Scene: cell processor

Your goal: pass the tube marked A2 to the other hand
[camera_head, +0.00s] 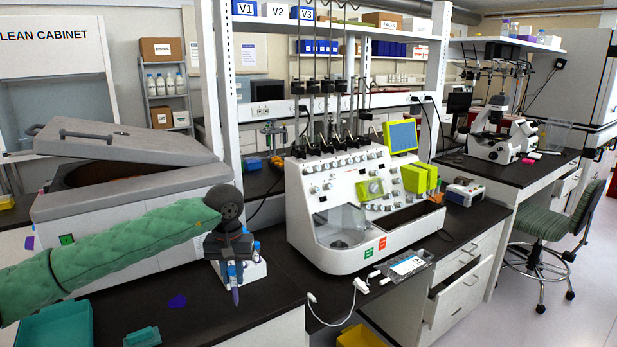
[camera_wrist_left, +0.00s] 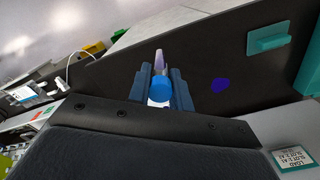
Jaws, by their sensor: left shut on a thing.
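My left gripper (camera_head: 234,268) reaches in from the left, pointing down over the front of the black bench. It is shut on a tube (camera_head: 236,295), whose pointed purplish lower end sticks out below the fingers. In the left wrist view the tube (camera_wrist_left: 159,91) shows a blue cap between the blue fingers (camera_wrist_left: 159,86) and a tapered end beyond. I cannot read any mark on it. A white rack (camera_head: 257,270) with blue-capped tubes stands just behind the gripper, partly hidden by it. My right gripper is not in view.
A white cell processor (camera_head: 335,215) stands right of the gripper. A grey centrifuge with a raised lid (camera_head: 125,140) is at left. A teal tray (camera_head: 55,325), a small teal block (camera_head: 142,337) and a purple patch (camera_head: 177,301) lie on the front bench. A drawer (camera_head: 455,300) is open.

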